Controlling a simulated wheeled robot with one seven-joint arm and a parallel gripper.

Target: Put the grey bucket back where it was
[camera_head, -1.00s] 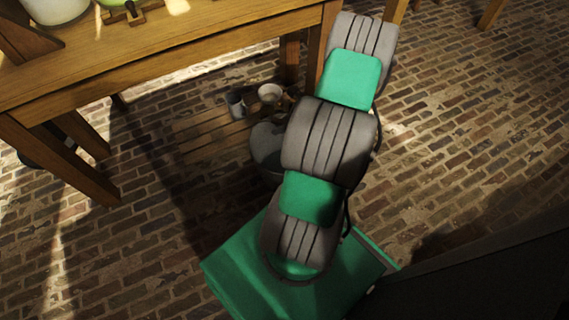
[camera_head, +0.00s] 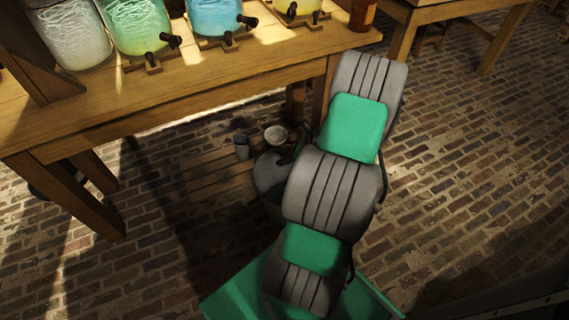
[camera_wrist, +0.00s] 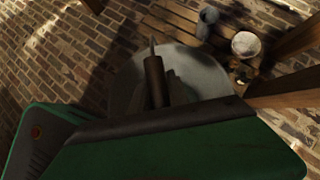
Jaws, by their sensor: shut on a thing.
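The grey bucket (camera_head: 268,173) is low beside the slatted wooden rack under the table, partly hidden behind my arm in the head view. In the wrist view the bucket (camera_wrist: 204,72) fills the middle, seen from above, with a pale grey round shape. My gripper (camera_wrist: 155,66) is shut on the bucket; its dark finger reaches over the bucket, and the exact grip point is hard to make out. My gripper is hidden in the head view. I cannot tell whether the bucket's base touches the floor.
The slatted rack (camera_head: 205,181) holds a small grey cup (camera_head: 242,147) and a white bowl (camera_head: 276,134). Brick floor is clear at right.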

